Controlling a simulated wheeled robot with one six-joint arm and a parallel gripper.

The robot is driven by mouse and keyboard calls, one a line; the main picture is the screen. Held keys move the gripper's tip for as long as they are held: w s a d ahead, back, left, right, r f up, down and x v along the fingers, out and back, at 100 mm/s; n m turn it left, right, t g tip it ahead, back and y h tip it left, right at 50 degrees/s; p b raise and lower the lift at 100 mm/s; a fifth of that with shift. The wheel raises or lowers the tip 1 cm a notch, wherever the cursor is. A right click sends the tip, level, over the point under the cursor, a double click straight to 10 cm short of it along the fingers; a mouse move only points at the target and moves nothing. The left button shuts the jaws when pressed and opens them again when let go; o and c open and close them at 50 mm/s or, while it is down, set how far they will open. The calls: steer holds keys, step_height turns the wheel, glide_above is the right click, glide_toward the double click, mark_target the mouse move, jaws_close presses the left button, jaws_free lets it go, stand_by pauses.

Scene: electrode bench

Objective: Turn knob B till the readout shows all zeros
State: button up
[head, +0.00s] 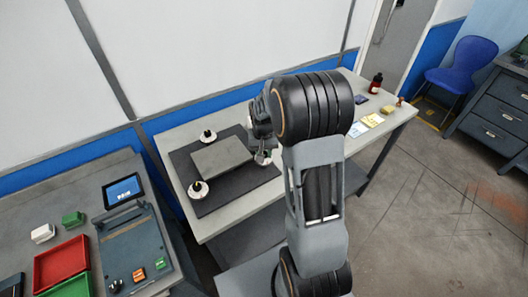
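Three small round knobs with white bases and dark tops sit around a grey plate (221,158) on a dark mat (235,198): one at the back (208,136), one at the front left (198,189), and one at the right (263,158). I cannot read any letter marking knob B. A dark panel with a lit blue screen (124,191) stands on the left bench; its characters are too small to read. My gripper (262,143) points down just above the right knob, partly hidden by my arm. I cannot tell whether it touches the knob.
Red (62,262) and green (70,287) trays and small blocks (72,219) lie on the left bench. A dark bottle (376,83), papers (369,121) and small items stand at the table's right end. A blue chair (470,62) is at the far right, with open floor before it.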

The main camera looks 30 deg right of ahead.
steer(key=o, duration=0.9)
steer(key=shift+r, duration=0.15)
step_height(320, 180, up, 14)
steer(key=shift+f+b, duration=0.2)
steer(key=shift+b, duration=0.2)
steer(key=shift+s+a+r+n+t, duration=0.1)
steer(key=shift+s+a+n+t, duration=0.6)
steer(key=shift+s+a, duration=1.4)
steer(key=shift+s+a+f+n+t, duration=0.1)
steer(key=shift+s+a+n+t, duration=0.7)
steer(key=shift+s, duration=2.45)
steer(key=shift+s+a+r+n+t, duration=0.1)
steer(key=shift+s+a+n+t, duration=0.45)
steer(key=shift+s+a, duration=1.6)
steer(key=shift+s+d, duration=0.5)
steer(key=shift+d, duration=0.05)
